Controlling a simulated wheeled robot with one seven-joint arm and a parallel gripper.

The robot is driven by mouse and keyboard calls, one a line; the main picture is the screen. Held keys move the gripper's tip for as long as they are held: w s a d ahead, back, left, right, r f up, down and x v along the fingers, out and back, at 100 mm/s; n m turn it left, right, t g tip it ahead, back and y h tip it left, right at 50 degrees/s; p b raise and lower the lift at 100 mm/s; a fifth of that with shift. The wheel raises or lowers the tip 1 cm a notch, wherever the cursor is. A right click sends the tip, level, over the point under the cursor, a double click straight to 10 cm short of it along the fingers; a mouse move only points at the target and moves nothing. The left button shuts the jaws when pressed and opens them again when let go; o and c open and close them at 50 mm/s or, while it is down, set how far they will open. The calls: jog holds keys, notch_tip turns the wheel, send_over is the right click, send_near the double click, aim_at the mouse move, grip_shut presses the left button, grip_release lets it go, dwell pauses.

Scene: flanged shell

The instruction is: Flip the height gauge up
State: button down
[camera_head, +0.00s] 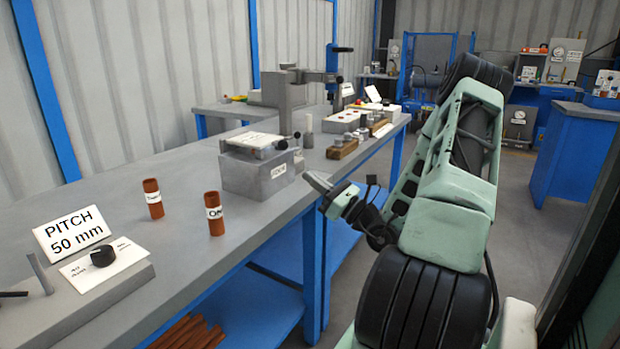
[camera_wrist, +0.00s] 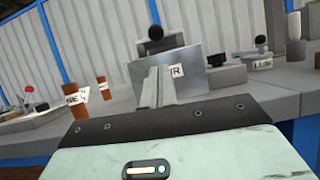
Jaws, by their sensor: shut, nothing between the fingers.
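My gripper (camera_head: 312,180) hangs just off the table's front edge, to the right of a grey block (camera_head: 250,178) with a small front label. In the wrist view my shut, empty fingers (camera_wrist: 153,86) stand before a grey block face (camera_wrist: 205,80) and hide part of a label ending in "R". A black ball knob (camera_wrist: 155,33) shows above that block. A tall grey post (camera_head: 286,100) with a side arm stands behind the block in the head view. I cannot tell which part is the height gauge, or whether it is up or down.
Two brown labelled cylinders (camera_head: 214,213) stand on the grey table (camera_head: 175,210) left of the block. A "PITCH 50 mm" sign (camera_head: 72,233) is at the near left. Wooden holders (camera_head: 343,149) with small parts stand beyond the gripper. Open floor lies to the right.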

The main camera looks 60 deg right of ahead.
jog(key=x, duration=0.8)
jog(key=shift+b, duration=0.3)
jog(key=shift+s+r, duration=0.1)
